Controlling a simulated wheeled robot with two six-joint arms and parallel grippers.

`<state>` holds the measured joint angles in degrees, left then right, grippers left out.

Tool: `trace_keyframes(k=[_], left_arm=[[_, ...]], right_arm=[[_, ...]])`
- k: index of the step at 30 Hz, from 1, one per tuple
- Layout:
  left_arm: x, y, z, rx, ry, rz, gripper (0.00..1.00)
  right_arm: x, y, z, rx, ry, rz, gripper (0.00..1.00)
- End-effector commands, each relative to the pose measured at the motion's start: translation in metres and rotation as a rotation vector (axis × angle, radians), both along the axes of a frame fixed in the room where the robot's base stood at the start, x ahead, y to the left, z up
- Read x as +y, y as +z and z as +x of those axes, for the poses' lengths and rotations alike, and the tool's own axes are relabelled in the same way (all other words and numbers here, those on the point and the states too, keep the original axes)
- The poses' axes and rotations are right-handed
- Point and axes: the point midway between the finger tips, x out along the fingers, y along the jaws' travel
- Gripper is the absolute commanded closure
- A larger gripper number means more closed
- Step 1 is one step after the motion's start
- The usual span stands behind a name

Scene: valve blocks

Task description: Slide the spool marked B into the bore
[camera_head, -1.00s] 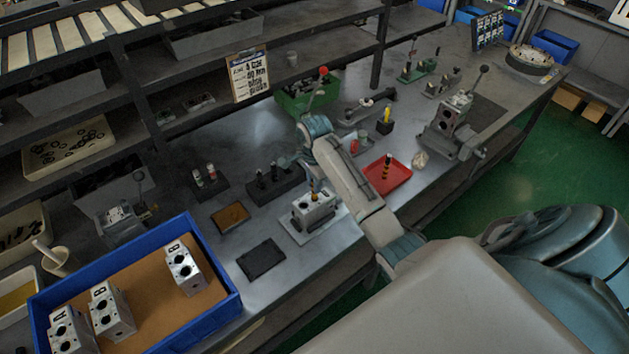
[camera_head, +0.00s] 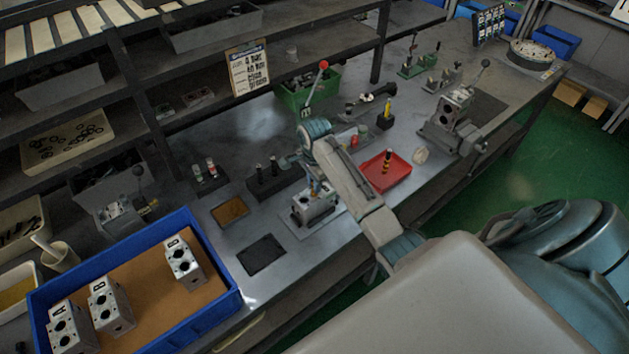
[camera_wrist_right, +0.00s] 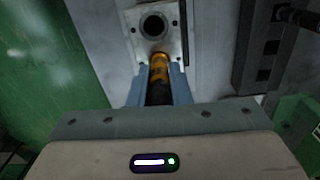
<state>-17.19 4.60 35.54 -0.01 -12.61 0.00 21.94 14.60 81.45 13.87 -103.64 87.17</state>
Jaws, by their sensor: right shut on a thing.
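My right gripper (camera_wrist_right: 159,88) is shut on a spool (camera_wrist_right: 158,83) with brass-coloured and dark bands. In the right wrist view the spool's far end meets the face of a pale metal valve block (camera_wrist_right: 140,18). How deep it sits in the bore cannot be told, and no letter on it can be read. Another round hole in the block stays open just beyond. In the head view the gripper (camera_head: 314,188) is above this valve block (camera_head: 315,209), which stands on a light plate on the bench. My left gripper is not in view.
A black rack with dark pins (camera_head: 275,180) stands left of the block, and a red tray (camera_head: 386,170) with a banded spool lies to its right. A blue bin (camera_head: 214,263) holds several lettered blocks. A dark mat (camera_head: 262,255) lies bare in front.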

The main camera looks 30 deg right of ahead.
Motion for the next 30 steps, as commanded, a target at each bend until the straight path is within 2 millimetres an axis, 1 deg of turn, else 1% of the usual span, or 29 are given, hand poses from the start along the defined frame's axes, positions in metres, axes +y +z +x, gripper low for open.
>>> trace_keyframes(k=[23, 24, 26, 27, 28, 30], left_arm=[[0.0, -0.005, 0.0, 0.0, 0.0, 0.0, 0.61], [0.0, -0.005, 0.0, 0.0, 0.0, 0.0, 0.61], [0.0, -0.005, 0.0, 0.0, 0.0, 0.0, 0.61], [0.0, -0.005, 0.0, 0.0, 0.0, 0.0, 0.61], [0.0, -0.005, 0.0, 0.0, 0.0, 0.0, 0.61], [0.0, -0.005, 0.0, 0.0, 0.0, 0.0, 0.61]], right_arm=[[0.0, -0.02, 0.0, 0.0, 0.0, 0.0, 1.0], [0.0, -0.02, 0.0, 0.0, 0.0, 0.0, 0.8], [0.0, -0.02, 0.0, 0.0, 0.0, 0.0, 0.69], [0.0, -0.02, 0.0, 0.0, 0.0, 0.0, 0.61], [0.0, -0.02, 0.0, 0.0, 0.0, 0.0, 0.57], [0.0, -0.02, 0.0, 0.0, 0.0, 0.0, 0.57]])
